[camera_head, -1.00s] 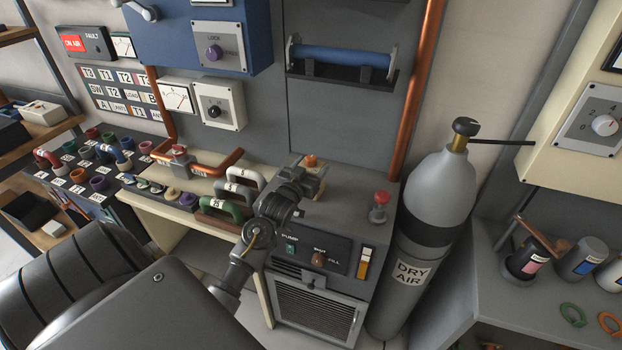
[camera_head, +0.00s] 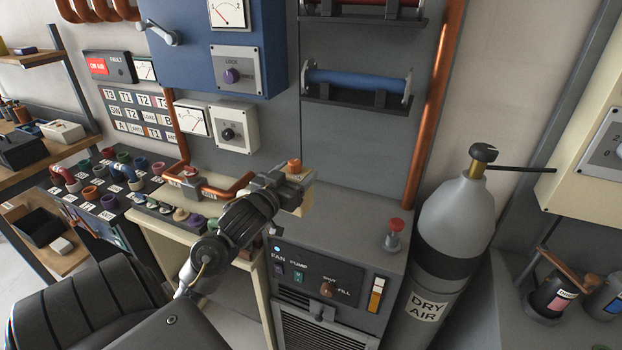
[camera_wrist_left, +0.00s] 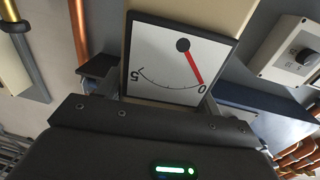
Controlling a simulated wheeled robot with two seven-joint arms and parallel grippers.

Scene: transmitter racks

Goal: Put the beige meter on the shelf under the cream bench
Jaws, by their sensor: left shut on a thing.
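The beige meter (camera_head: 306,195) has an orange knob on top. My left gripper (camera_head: 280,188) is shut on it, near the left back corner of the grey pump cabinet. In the left wrist view the meter's white dial (camera_wrist_left: 176,62) shows upside down, with a red needle near 0. The cream bench (camera_head: 158,229) stands left of the cabinet, with coloured handles and plugs on top. My left arm hides part of its front, and the shelf under it cannot be made out. My right gripper is out of view.
The grey pump cabinet (camera_head: 350,215) has a red knob (camera_head: 395,228) on top. A dry air cylinder (camera_head: 455,215) stands to its right. A dark socket panel (camera_head: 105,190) lies further left.

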